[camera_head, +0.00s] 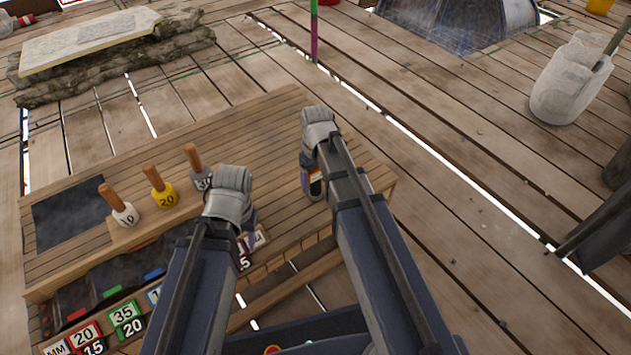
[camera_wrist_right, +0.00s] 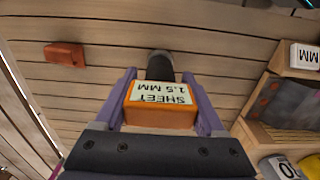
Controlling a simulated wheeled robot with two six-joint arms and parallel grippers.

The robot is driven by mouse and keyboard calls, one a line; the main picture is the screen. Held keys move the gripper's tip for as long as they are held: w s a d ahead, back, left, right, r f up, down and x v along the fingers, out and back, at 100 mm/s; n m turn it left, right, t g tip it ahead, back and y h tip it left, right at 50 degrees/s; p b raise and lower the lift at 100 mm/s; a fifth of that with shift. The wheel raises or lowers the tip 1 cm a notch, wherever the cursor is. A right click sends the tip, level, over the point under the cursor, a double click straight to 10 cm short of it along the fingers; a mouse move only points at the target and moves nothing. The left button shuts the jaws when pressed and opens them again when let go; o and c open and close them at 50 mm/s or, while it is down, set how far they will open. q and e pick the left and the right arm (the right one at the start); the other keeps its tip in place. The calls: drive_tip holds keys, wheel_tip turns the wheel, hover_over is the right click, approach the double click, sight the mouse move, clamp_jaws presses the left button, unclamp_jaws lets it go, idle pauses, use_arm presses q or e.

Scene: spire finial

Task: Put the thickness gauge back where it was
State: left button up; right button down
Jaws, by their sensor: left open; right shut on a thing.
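The thickness gauge, an orange box with a white label reading "SHEET 1.5 MM" (camera_wrist_right: 160,108), is between the purple fingers of my right gripper (camera_wrist_right: 163,105), which is shut on it. A dark round part shows beyond its far end. In the head view the gauge (camera_head: 314,187) is mostly hidden under my right gripper (camera_head: 311,178), near the right end of the wooden bench (camera_head: 260,130). I cannot tell whether it touches the bench. My left gripper (camera_head: 248,225) is open over the bench's front edge, its fingers mostly hidden.
Wooden-handled weights marked 10 (camera_head: 124,215), 20 (camera_head: 162,194) and a third stand in a block left of my left gripper. Number tiles (camera_head: 124,315) fill a rack at the front left. A reddish-brown block (camera_wrist_right: 65,53) lies on the boards. The bench's back right is clear.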

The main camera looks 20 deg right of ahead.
use_arm(q)
drive_tip(key=shift+f, duration=0.2)
use_arm(e)
drive_tip(key=shift+f, duration=0.2)
unclamp_jaws()
use_arm(q)
drive_tip(key=shift+r, duration=0.1)
use_arm(e)
drive_tip(key=shift+r, duration=0.1)
wheel_tip(320, 180, up, 12)
drive_tip(key=p, duration=1.2)
drive_tip(key=shift+r, duration=0.15)
use_arm(q)
wheel_tip(320, 180, up, 12)
use_arm(e)
drive_tip(key=s+a+h, duration=0.1)
drive_tip(key=s+a, duration=0.9)
drive_tip(key=s, duration=0.4)
drive_tip(key=shift+s+a, duration=0.15)
drive_tip(key=shift+a, duration=0.05)
use_arm(q)
drive_tip(key=shift+r, duration=0.1)
